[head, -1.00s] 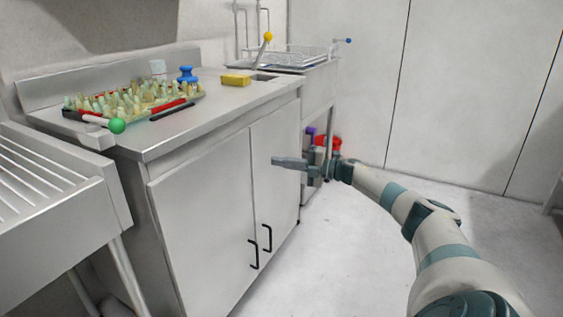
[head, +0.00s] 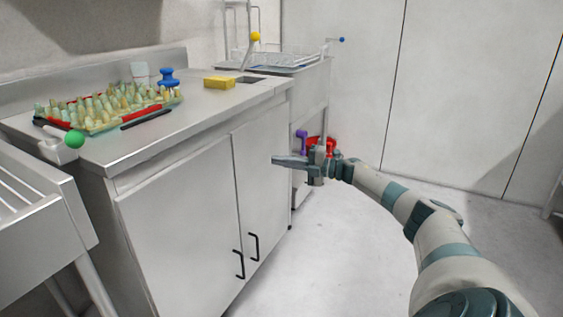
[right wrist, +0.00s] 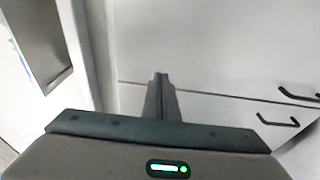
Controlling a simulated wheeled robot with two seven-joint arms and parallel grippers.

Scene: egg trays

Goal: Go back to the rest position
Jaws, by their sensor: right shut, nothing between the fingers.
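My right gripper (head: 290,161) reaches in from the right in the head view, in front of the cabinet doors (head: 190,215). Its fingers are together and hold nothing. In the right wrist view the shut fingers (right wrist: 160,92) point toward the pale cabinet front (right wrist: 210,65). I cannot tell how far the fingertips are from the doors. My left gripper is not in view.
An egg tray (head: 92,127) with several pegs or eggs stands on the steel counter (head: 200,108), near a yellow sponge (head: 219,82). Black door handles (head: 253,246) stick out. A red object (head: 313,142) is low behind my gripper. Floor (head: 330,260) is clear near my arm.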

